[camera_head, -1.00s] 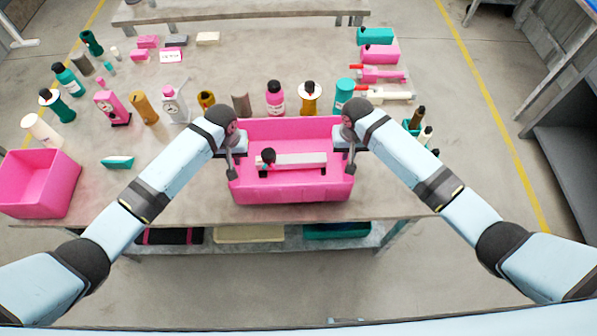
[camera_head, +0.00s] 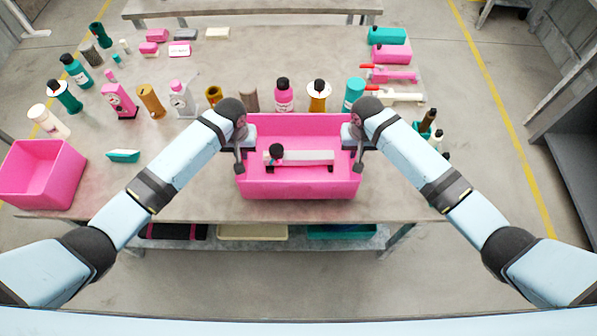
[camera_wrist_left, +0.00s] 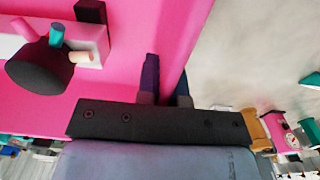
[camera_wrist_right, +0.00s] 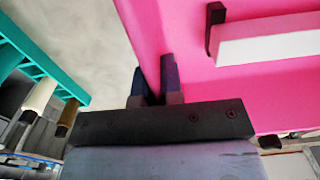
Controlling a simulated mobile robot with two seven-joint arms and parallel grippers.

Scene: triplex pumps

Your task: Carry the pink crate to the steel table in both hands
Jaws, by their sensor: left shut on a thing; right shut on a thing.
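The pink crate (camera_head: 300,187) is in the middle of the head view, over the front part of a grey table (camera_head: 200,205). It looks level; I cannot tell whether it touches the tabletop. My left gripper (camera_head: 240,160) is shut on the crate's left wall, which also shows in the left wrist view (camera_wrist_left: 185,35). My right gripper (camera_head: 358,160) is shut on its right wall, seen between the fingers in the right wrist view (camera_wrist_right: 150,50).
Another pink crate (camera_head: 40,178) stands at the table's left front. Several bottles, including a pink one (camera_head: 284,97), stand just behind the held crate. A teal holder (camera_head: 411,132) with bottles is right of it. Another grey table (camera_head: 250,14) is at the back.

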